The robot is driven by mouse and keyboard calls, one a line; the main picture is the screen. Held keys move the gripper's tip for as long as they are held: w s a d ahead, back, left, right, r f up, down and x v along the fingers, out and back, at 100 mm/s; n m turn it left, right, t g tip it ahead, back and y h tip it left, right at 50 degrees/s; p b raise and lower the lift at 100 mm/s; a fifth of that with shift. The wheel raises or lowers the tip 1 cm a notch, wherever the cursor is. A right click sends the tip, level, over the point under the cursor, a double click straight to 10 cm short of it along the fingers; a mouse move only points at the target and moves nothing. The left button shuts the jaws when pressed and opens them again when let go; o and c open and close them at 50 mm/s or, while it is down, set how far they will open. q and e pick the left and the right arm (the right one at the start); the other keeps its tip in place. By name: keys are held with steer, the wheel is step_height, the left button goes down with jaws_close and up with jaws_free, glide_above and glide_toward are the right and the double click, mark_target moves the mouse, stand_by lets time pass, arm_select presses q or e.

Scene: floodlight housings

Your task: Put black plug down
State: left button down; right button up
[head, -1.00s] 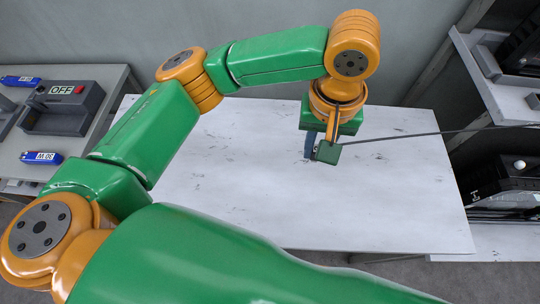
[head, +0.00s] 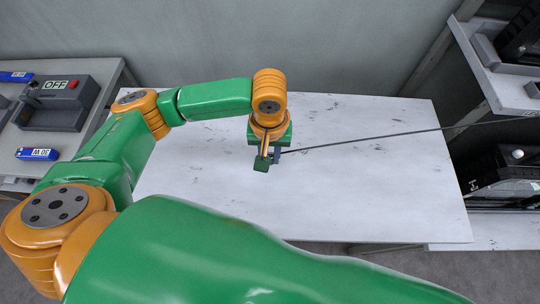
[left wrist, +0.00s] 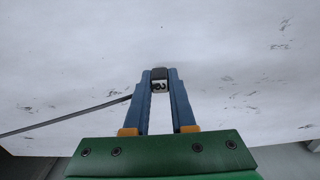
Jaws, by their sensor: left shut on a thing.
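My left gripper (head: 275,157) is over the white table, in its upper middle part in the head view. In the left wrist view the gripper (left wrist: 160,76) has its two blue fingers shut on the small black plug (left wrist: 160,74), which shows a pale face with a dark mark. A thin dark cable (left wrist: 70,119) runs off from beside the fingers to the left in this view. In the head view the cable (head: 380,136) stretches from the gripper to the right. The plug is mostly hidden there, and its height above the table is hard to tell. My right gripper is not in view.
The white table (head: 350,205) is bare apart from dark scuffs. At left, a grey bench holds a grey box marked OFF (head: 60,100) with a red button, and a blue labelled block (head: 38,154). At right, a shelf (head: 500,90) holds black floodlight housings (head: 500,168).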

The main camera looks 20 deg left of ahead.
arm_select(q)
steer(key=shift+f, duration=0.8)
steer(key=shift+f, duration=0.1)
steer(key=c, duration=0.7)
jaws_free()
steer(key=shift+c, duration=0.2)
